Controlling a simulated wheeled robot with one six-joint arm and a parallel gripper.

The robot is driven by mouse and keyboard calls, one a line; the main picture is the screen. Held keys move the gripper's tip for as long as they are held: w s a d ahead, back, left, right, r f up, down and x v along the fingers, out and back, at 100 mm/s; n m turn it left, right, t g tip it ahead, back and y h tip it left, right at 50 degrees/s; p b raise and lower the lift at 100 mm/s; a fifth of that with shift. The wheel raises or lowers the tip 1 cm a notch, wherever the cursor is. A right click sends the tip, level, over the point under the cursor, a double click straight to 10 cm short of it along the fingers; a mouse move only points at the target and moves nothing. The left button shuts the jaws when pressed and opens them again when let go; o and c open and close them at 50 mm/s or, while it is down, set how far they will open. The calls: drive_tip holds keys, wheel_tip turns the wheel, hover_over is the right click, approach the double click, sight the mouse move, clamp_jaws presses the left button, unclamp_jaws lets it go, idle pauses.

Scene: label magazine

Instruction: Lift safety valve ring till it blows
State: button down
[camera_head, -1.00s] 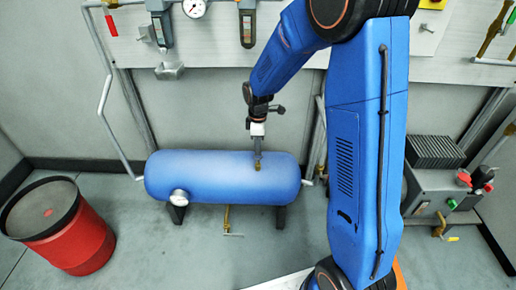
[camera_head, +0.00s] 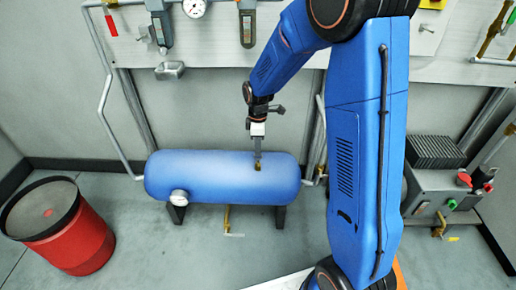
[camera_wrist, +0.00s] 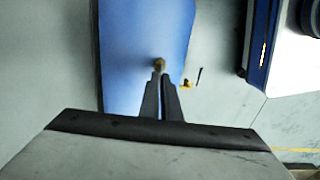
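The safety valve is a small brass fitting (camera_head: 257,167) on top of the blue horizontal tank (camera_head: 205,172). In the wrist view it shows as a brass spot (camera_wrist: 159,63) against the blue tank (camera_wrist: 130,40). My gripper (camera_head: 257,160) points down at the valve from above. In the wrist view its two dark fingers (camera_wrist: 161,77) are close together with a narrow gap, tips right at the brass fitting. The ring is too small to make out, and I cannot tell whether the fingers hold it. No blowing air is visible.
A red drum (camera_head: 75,240) stands at the left. A grey pump unit (camera_head: 440,190) is at the right. A pressure gauge (camera_head: 194,8) and regulators hang on the wall panel behind. A brass drain cock (camera_head: 227,220) sits below the tank. The floor between drum and tank is clear.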

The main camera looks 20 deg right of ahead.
idle(0.3)
drive_tip(key=shift+r, duration=0.7)
drive_tip(key=c, duration=2)
unclamp_jaws()
wheel_tip(320, 180, up, 17)
drive_tip(key=shift+r, duration=0.2)
